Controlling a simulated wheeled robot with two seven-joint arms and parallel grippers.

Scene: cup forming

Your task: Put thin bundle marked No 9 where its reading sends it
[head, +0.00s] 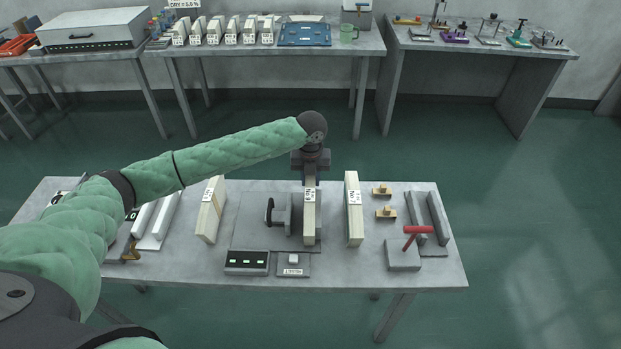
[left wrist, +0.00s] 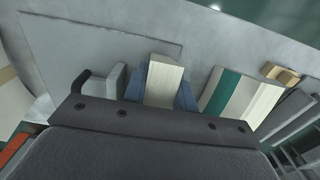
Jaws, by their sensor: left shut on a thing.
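A thin cream bundle (head: 310,228) stands upright on a grey plate (head: 245,235) near the middle of the table, beside a dark clamp-like handle (head: 270,212). Its small label is too blurred to read surely. My left gripper (head: 311,182) comes down from above and is shut on this bundle. In the left wrist view the bundle (left wrist: 163,82) sits between the blue fingers (left wrist: 162,90). A readout box (head: 247,262) shows several small green figures that I cannot read. My right gripper is not in view.
Other bundles stand at left (head: 210,212) and right (head: 353,215) of the plate. A small button box (head: 293,261), two brass-coloured pieces (head: 384,212), a red-handled block (head: 404,257) and grey rails (head: 438,225) are nearby. Back tables (head: 370,40) hold labelled bundles and a blue tray (head: 304,35).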

